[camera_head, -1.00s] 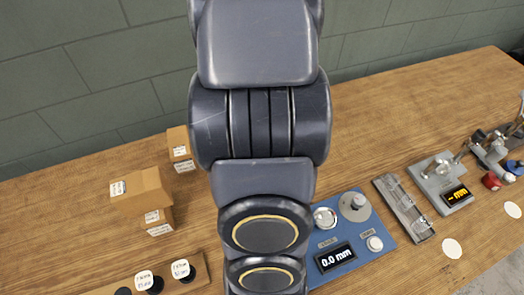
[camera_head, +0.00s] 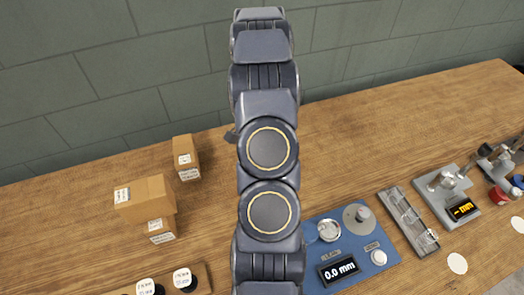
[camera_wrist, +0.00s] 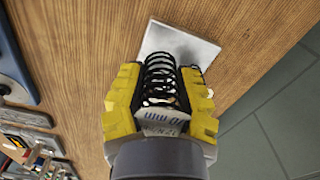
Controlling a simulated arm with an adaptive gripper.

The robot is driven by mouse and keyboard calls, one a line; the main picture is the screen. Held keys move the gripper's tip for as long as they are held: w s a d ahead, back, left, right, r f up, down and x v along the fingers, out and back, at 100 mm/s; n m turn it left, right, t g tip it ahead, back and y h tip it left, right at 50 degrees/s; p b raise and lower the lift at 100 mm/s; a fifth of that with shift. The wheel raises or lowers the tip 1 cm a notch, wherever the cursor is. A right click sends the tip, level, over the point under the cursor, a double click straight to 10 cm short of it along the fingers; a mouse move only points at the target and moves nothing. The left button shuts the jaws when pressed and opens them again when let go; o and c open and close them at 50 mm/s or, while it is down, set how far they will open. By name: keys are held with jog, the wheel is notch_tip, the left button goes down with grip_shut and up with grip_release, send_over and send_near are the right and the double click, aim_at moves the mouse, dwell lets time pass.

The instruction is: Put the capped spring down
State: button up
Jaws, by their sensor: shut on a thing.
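In the wrist view my gripper (camera_wrist: 160,95) has two yellow fingers, shut on the capped spring (camera_wrist: 160,70). The spring is a black coil. A pale disc-shaped cap with "mm" lettering shows at its near end, between the fingers. A light grey plate (camera_wrist: 190,45) lies on the wooden table just beyond the spring. I cannot tell whether the spring touches the plate. In the head view my arm hides the gripper, the spring and the plate.
Right are a blue device (camera_head: 349,249) reading 0.0 mm, a clear-topped rack (camera_head: 408,221) and a grey gauge (camera_head: 446,191). A wall (camera_wrist: 275,125) borders the table.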

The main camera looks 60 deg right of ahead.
jog(key=shift+w+d+f, duration=0.25)
jog(key=shift+d+f, duration=0.35)
jog(key=shift+f, duration=0.1)
jog(key=shift+d+f, duration=0.1)
jog(key=shift+f, duration=1.6)
jog(key=o, duration=1)
jog(key=shift+f, duration=0.1)
notch_tip(320, 180, up, 12)
jog(key=shift+w+r, duration=0.1)
jog(key=shift+r, duration=0.1)
